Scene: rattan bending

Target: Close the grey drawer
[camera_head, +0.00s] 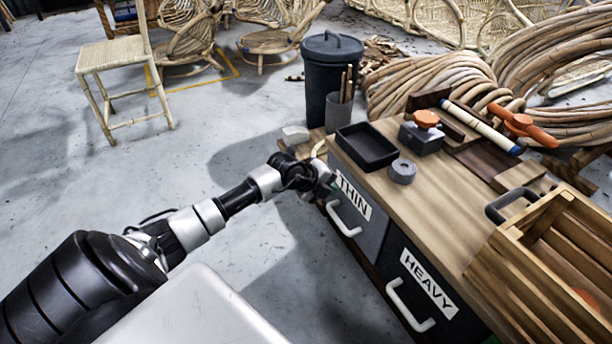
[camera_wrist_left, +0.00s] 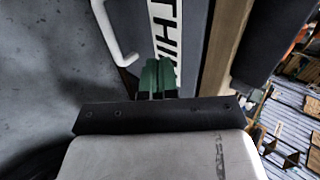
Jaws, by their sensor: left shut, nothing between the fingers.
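The grey drawer (camera_head: 371,232) is in the side of the wooden bench, with a white THIN label and a white handle (camera_head: 343,220). Its front looks close under the bench top's edge; I cannot tell if a small gap remains. In the left wrist view the grey front (camera_wrist_left: 190,50) and its label stand just beyond my fingers. My left gripper (camera_head: 328,186) is at the far upper corner of this front, beside the label. Its green fingertips (camera_wrist_left: 158,76) are together and empty; contact with the front is unclear. My right gripper is not in view.
A black drawer (camera_head: 398,258) labelled HEAVY sits nearer, to the right. The bench top (camera_head: 432,200) holds a black tray (camera_head: 366,147), a grey roll (camera_head: 402,171), a clamp block and a wooden crate (camera_head: 545,255). A dark bin (camera_head: 331,75) stands behind.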

